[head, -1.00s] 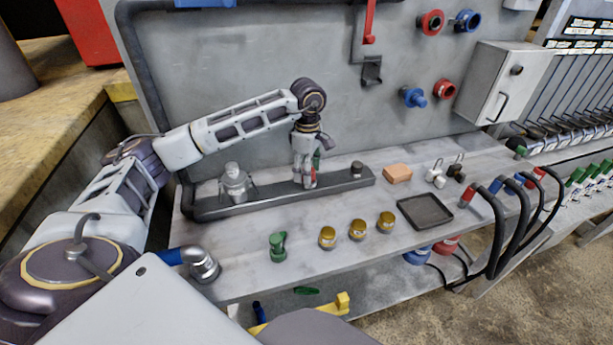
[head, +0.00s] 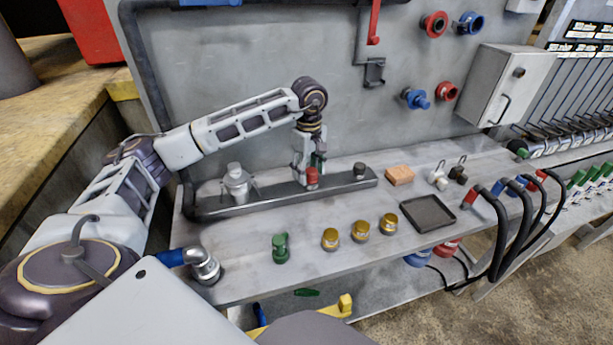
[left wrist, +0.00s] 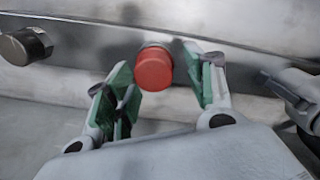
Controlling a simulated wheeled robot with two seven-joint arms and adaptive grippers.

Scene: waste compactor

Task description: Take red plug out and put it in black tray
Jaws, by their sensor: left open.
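The red plug (head: 312,176) sits on the dark grey rail along the back of the workbench; its round red cap also shows in the left wrist view (left wrist: 153,69). My left gripper (head: 309,165) is open over it. In the left wrist view the green-padded fingers (left wrist: 158,80) stand on either side of the plug, with gaps visible. The plug's lower part is mostly hidden. The black tray (head: 427,212) lies flat and empty on the bench to the right. My right gripper is not in view.
A dark cap (head: 359,170) and a silver fitting (head: 236,184) stand on the same rail. An orange block (head: 399,175) lies behind the tray. Several gold-coloured caps (head: 360,231) and a green fitting (head: 281,248) stand along the front. Black hoses (head: 507,230) rise right of the tray.

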